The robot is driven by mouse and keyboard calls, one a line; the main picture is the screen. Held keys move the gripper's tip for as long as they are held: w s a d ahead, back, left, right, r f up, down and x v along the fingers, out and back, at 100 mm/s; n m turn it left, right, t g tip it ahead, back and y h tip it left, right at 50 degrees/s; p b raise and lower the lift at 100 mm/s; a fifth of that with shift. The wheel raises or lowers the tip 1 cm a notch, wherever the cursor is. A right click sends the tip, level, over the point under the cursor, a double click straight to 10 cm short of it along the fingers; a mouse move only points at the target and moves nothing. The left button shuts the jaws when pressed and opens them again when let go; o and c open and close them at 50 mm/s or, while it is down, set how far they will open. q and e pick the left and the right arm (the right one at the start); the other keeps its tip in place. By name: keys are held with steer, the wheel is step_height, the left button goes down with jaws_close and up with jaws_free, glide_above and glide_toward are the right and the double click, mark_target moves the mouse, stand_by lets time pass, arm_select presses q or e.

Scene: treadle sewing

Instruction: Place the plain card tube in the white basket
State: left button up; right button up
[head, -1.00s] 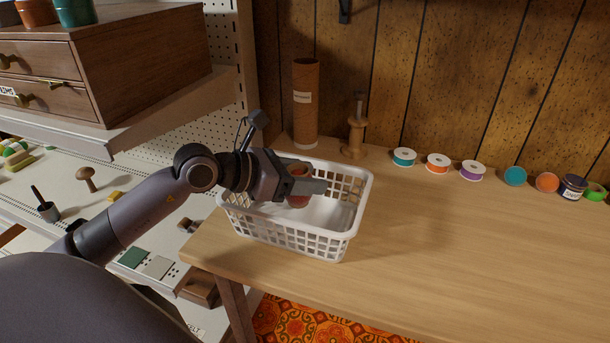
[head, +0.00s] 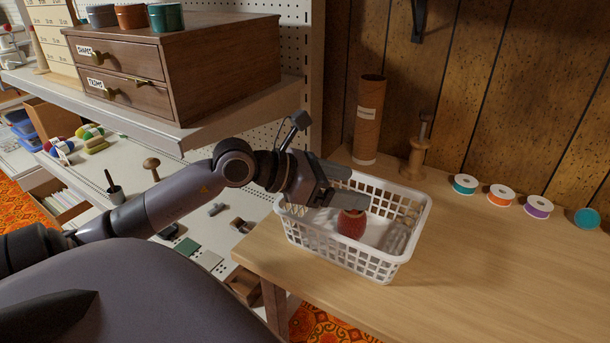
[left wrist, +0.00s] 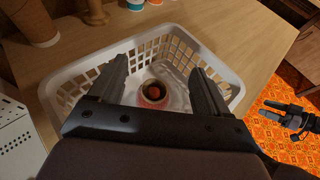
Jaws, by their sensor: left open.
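The white basket (head: 375,255) stands on the wooden table near its left edge. A short, reddish, round piece (head: 351,223) with a hollow top sits upright inside it; I cannot tell whether this is the plain card tube. A tall brown card tube (head: 369,125) with a pale label stands behind the basket. My left gripper (head: 350,187) is open above the basket, over the reddish piece. In the left wrist view the piece (left wrist: 153,94) shows below and between the spread fingers, apart from them. My right gripper (left wrist: 298,118) seems to show at the right of that view, too small to read.
A clear or whitish ribbed thing (head: 397,238) lies in the basket's right part. A wooden spool stand (head: 414,160) stands behind the basket. Several ribbon reels (head: 500,194) line the table's back. A drawer cabinet (head: 185,75) sits on the left shelf. The table's front right is clear.

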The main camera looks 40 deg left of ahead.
arm_select(q)
steer(key=v, duration=0.8)
stand_by(0.6)
steer(key=shift+s, duration=0.1)
